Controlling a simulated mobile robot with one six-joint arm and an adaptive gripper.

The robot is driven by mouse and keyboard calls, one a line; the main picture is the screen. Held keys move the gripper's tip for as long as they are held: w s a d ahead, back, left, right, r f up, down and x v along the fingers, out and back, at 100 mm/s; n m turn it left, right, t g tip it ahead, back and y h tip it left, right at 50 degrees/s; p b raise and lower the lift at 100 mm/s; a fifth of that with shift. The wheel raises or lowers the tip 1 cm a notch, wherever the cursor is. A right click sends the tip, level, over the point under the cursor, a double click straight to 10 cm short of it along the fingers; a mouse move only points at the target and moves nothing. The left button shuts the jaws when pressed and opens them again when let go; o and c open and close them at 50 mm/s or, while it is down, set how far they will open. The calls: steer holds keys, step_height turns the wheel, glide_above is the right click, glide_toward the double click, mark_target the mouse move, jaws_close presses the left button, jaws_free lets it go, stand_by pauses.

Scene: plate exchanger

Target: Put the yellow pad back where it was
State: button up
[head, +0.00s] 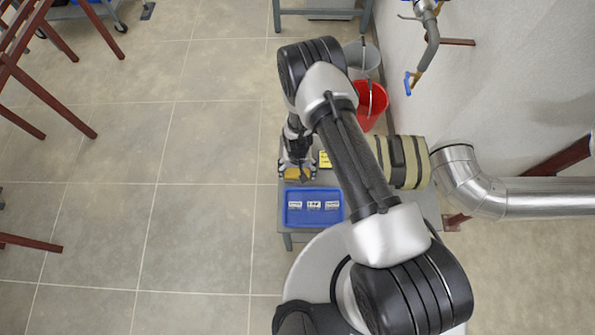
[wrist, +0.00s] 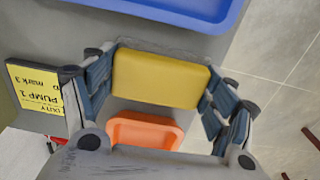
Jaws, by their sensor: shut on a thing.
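The yellow pad (wrist: 160,78) is a rounded block. It lies between the two fingers of my gripper (wrist: 158,88), which is shut on it. In the head view my gripper (head: 297,160) is over the grey bench, just beyond the blue tray, with the yellow pad (head: 297,174) showing at its tips. An orange shallow dish (wrist: 146,120) shows beside the pad in the wrist view, partly hidden by my gripper. I cannot tell how high the pad is above the bench.
The blue tray (head: 314,219) with several white labels is on the bench; its rim (wrist: 185,17) shows in the wrist view. A yellow pump sign (wrist: 37,88) lies left of my gripper. A red bucket (head: 371,105) and a wrapped pipe (head: 411,162) are nearby.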

mark_target(298, 171)
steer(key=o, duration=0.7)
steer(key=shift+f, duration=0.15)
steer(key=o, duration=0.5)
steer(key=shift+c, duration=0.2)
step_height(298, 171, up, 13)
steer(key=p, duration=0.3)
steer(key=shift+f+p, duration=0.2)
steer(key=shift+p, duration=0.1)
